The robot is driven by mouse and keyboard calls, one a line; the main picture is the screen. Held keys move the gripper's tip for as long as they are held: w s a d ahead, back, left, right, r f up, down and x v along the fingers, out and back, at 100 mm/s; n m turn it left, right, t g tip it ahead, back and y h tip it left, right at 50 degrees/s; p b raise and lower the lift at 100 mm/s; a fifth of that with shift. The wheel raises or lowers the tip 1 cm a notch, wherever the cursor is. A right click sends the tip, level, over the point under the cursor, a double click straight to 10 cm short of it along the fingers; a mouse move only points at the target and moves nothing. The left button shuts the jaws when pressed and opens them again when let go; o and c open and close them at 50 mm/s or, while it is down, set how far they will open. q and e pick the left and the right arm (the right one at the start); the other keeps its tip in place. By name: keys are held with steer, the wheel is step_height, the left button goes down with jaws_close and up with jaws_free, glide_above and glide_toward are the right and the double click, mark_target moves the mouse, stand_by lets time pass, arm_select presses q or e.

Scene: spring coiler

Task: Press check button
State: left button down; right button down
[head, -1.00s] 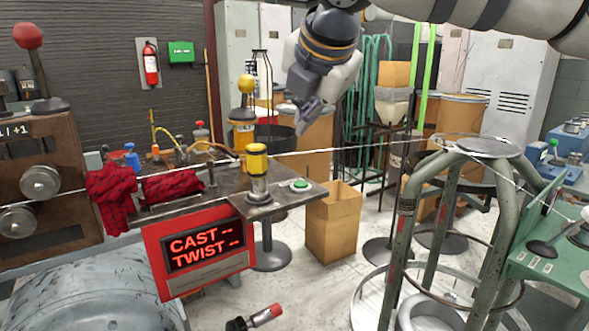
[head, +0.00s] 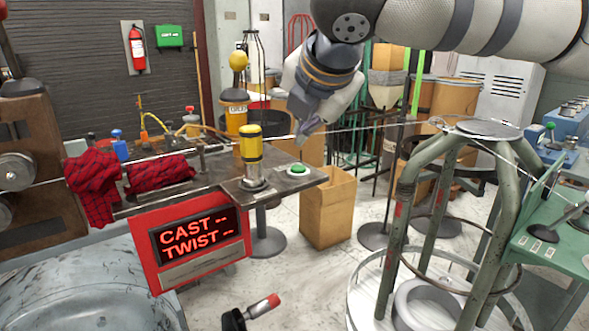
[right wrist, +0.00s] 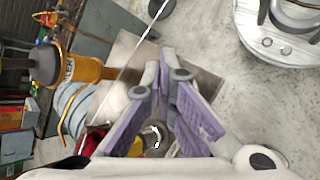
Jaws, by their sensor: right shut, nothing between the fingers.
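A green round button (head: 298,169) in a pale mount sits at the right corner of the dark metal bench (head: 215,170). I take it for the check button; no label on it is readable. My right gripper (head: 301,139) is shut and empty, pointing down just above the button with a gap between them in the head view. In the right wrist view its purple-padded fingers (right wrist: 166,78) come together, and I cannot make out the button. My left gripper is not in view.
A yellow-capped post (head: 251,150) stands left of the button. A thin taut wire (head: 370,128) crosses behind the gripper's tip in the picture. A cardboard box (head: 328,210) is below the bench corner, and a green metal stand (head: 402,215) is at right.

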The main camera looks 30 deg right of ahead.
mark_target(304, 168)
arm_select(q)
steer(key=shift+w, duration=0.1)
arm_select(e)
steer(key=shift+f, duration=1.2)
stand_by(0.4)
steer(key=shift+f+p, duration=0.3)
steer(key=shift+p, duration=0.05)
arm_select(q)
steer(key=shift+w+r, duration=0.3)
arm_select(e)
steer(key=shift+f, duration=0.1)
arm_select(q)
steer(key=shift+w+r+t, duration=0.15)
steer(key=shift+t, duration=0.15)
arm_select(e)
steer(key=shift+f, duration=0.45)
steer(key=shift+r, duration=0.85)
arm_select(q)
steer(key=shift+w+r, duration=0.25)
